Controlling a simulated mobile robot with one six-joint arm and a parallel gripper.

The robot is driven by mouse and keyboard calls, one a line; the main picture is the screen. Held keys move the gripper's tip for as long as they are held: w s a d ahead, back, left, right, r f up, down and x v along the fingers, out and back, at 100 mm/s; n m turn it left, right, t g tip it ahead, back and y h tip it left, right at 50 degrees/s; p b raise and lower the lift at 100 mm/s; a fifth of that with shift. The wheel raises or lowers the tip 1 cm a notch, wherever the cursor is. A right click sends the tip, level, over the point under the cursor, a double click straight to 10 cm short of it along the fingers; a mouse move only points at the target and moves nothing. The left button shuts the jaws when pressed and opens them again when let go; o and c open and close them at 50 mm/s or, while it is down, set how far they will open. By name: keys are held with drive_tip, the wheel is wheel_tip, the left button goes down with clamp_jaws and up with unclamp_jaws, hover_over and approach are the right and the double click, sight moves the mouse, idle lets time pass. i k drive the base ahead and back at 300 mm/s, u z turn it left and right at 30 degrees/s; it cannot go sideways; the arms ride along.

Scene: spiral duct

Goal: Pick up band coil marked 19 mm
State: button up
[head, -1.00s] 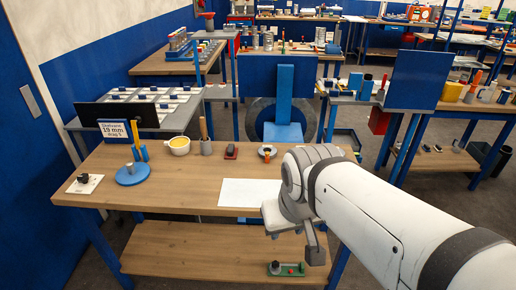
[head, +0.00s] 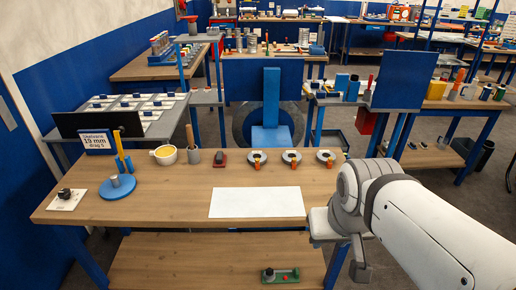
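Three similar small round coils with orange and dark parts stand in a row toward the back of the wooden bench: a left coil (head: 257,159), a middle coil (head: 291,158) and a right coil (head: 325,158). Their markings are too small to read, so I cannot tell which is marked 19 mm. A sign (head: 97,142) at the back left reads "19 mm" among other words. My gripper (head: 341,250) hangs at the bench's front right edge, apart from the coils. Its fingers are partly hidden by my arm, and I see nothing held.
A white sheet (head: 257,202) lies in front of the coils. A blue round stand (head: 117,186), yellow cup (head: 165,155), grey holder (head: 193,155) and dark red block (head: 220,158) stand left. A green item (head: 281,275) lies on the lower shelf.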

sight(250, 156)
drive_tip(key=u, duration=0.05)
drive_tip(key=i, duration=1)
drive_tip(key=z, duration=0.05)
